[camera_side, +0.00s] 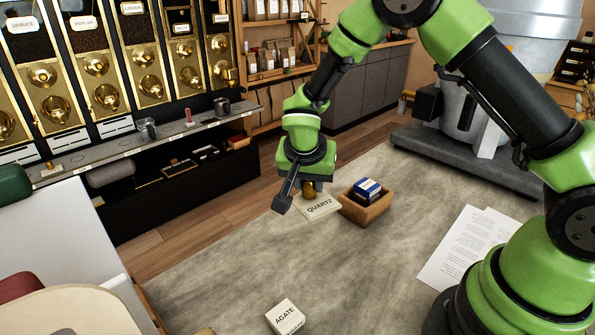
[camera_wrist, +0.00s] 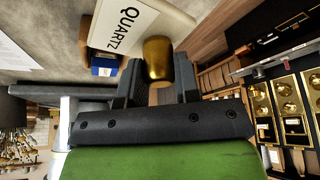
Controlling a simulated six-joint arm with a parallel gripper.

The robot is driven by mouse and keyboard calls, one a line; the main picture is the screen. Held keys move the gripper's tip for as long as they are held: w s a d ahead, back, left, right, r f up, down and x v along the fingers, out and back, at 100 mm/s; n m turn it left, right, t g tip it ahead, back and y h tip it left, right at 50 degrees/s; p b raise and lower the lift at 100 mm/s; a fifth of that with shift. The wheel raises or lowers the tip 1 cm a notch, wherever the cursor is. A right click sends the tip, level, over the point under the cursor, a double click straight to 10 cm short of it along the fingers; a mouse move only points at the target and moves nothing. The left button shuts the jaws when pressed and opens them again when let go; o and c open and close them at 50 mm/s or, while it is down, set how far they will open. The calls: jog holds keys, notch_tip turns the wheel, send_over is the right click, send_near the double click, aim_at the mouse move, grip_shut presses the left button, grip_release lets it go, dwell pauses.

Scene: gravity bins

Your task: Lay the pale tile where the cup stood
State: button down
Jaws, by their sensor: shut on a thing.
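The pale tile (camera_side: 318,207), lettered QUARTZ, is at the far side of the grey worktop. It also shows at the top of the wrist view (camera_wrist: 135,27). My gripper (camera_side: 312,186) is above it, with its fingers (camera_wrist: 157,80) on either side of a brass knob (camera_wrist: 157,58). The knob is at the tile's edge in the wrist view and seems fixed to it; the join is hidden. I cannot tell whether the tile touches the worktop. A dark metal cup (camera_side: 222,106) stands on the dispenser ledge, and another one (camera_side: 148,129) stands farther left.
A wooden box (camera_side: 365,209) holding a blue box (camera_side: 367,189) stands just right of the tile. An AGATE block (camera_side: 285,317) lies at the front, and printed sheets (camera_side: 468,250) lie at the right. The ledge (camera_side: 105,149) runs below the brass dispensers. The middle worktop is clear.

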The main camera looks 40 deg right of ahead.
aim_at(333, 207)
jog(key=shift+m+g, duration=0.3)
jog(key=shift+m, duration=0.5)
jog(key=s, duration=0.4)
jog(key=s+f, duration=0.1)
jog(key=s, duration=0.1)
jog(key=shift+a, duration=0.25)
jog(key=shift+f, duration=2.95)
jog(key=shift+f, duration=0.5)
jog(key=c, duration=0.8)
grip_release()
jog(key=shift+o, duration=0.2)
jog(key=v, duration=1)
